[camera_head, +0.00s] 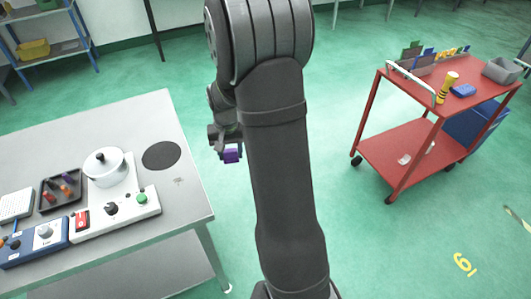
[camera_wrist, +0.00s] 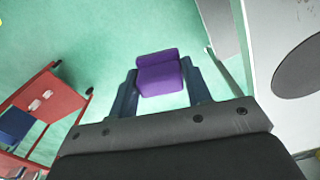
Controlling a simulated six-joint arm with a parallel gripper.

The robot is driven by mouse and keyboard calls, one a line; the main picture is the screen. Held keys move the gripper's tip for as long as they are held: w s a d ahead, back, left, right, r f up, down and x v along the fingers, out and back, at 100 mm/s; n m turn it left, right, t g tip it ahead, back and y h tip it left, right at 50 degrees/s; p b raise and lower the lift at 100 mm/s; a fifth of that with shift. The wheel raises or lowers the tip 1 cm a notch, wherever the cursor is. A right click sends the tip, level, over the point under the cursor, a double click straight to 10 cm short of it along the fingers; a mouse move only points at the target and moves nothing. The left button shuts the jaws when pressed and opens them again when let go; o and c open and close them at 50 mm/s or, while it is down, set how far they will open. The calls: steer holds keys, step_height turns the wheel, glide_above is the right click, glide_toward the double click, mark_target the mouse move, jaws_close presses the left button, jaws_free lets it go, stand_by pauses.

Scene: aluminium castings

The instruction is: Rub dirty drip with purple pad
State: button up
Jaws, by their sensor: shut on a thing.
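My gripper (camera_head: 225,143) is shut on the purple pad (camera_head: 232,155). In the wrist view the pad (camera_wrist: 160,72) sits between the two dark fingers. The gripper hangs over open green floor, just right of the grey table (camera_head: 190,208), apart from its edge. A small dark mark (camera_head: 179,181) shows on the table top below the black disc; I cannot tell whether it is the dirty drip. No other drip can be made out.
On the table are a black disc (camera_head: 161,156), a white pot (camera_head: 104,166) on a switch unit, a dark tray (camera_head: 61,190) and a blue control box (camera_head: 36,243). A red cart (camera_head: 400,160) stands at right. Clear green floor lies between.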

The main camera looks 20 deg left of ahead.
mark_target(180, 189)
steer(key=s+a+r+n, duration=0.2)
steer(key=s+a+r, duration=0.1)
steer(key=s+a, duration=0.3)
steer(key=s+a+r+n, duration=0.1)
steer(key=s+a+r, duration=0.2)
steer(key=s+a, duration=0.35)
steer(key=shift+s+d+f, duration=0.3)
steer(key=shift+s+f, duration=0.05)
steer(key=shift+f, duration=0.95)
steer(key=shift+s+d+f, duration=0.25)
steer(key=shift+s+f, duration=0.1)
steer(key=shift+f, duration=0.9)
steer(key=shift+s+d+f, duration=0.3)
steer(key=shift+s+f, duration=0.05)
steer(key=shift+f, duration=0.95)
steer(key=shift+w+a+f, duration=0.35)
steer(key=shift+w+a, duration=0.15)
steer(key=shift+c, duration=0.3)
steer(key=shift+w+a, duration=2.05)
steer(key=s+d, duration=0.5)
step_height(180, 189, up, 8)
steer(key=shift+r, duration=0.15)
